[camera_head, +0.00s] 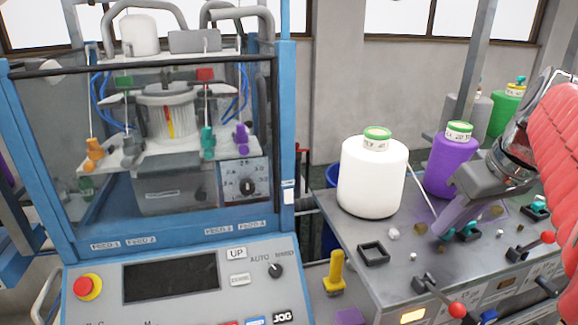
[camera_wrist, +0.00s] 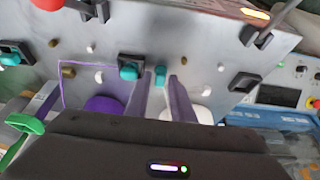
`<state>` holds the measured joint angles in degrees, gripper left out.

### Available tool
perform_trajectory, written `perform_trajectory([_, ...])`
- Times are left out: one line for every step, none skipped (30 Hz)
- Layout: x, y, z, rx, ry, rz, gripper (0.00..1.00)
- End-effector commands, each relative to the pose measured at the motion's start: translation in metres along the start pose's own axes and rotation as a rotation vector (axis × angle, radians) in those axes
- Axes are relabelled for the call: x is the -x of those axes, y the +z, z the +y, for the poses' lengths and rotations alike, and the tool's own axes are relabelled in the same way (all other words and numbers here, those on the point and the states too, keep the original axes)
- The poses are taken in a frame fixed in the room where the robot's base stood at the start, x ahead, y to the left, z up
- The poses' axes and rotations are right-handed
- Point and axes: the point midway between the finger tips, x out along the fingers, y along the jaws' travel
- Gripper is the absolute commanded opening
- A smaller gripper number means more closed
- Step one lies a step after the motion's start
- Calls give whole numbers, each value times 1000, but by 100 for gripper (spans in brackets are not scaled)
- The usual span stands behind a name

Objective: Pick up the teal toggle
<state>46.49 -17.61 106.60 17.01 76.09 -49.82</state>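A small loose teal toggle (camera_head: 447,234) lies on the grey table top. In the wrist view the teal toggle (camera_wrist: 160,77) shows between the tips of my gripper's two purple-grey fingers. My gripper (camera_wrist: 161,80) is open, with narrow gaps on both sides of the toggle. In the head view my gripper (camera_head: 448,222) reaches down from the right, its fingertips low at the table. Whether a finger touches the toggle I cannot tell. Another teal piece (camera_wrist: 130,70) sits in a black square holder beside it, and one more (camera_wrist: 10,57) sits in a holder at far left.
A white yarn cone (camera_head: 372,178) and a purple cone (camera_head: 451,165) stand behind the fingers. An empty black square holder (camera_head: 373,253) is on the table. Small brown and white pegs surround the toggle. A blue-framed machine (camera_head: 160,250) stands left.

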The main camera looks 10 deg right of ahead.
Motion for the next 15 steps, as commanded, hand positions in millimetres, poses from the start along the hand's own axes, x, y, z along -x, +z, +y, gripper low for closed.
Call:
perform_trajectory([0,0,0,0,0,0,22])
perform_trajectory([0,0,0,0,0,0,22])
perform_trajectory([0,0,0,0,0,0,22])
perform_trajectory([0,0,0,0,0,0,22])
perform_trajectory([0,0,0,0,0,0,22])
perform_trajectory([0,0,0,0,0,0,20])
perform_trajectory([0,0,0,0,0,0,18])
perform_trajectory([0,0,0,0,0,0,16])
perform_trajectory([0,0,0,0,0,0,13])
perform_trajectory([0,0,0,0,0,0,11])
perform_trajectory([0,0,0,0,0,0,8])
perform_trajectory([0,0,0,0,0,0,6])
perform_trajectory([0,0,0,0,0,0,4])
perform_trajectory([0,0,0,0,0,0,2])
perform_trajectory([0,0,0,0,0,0,0])
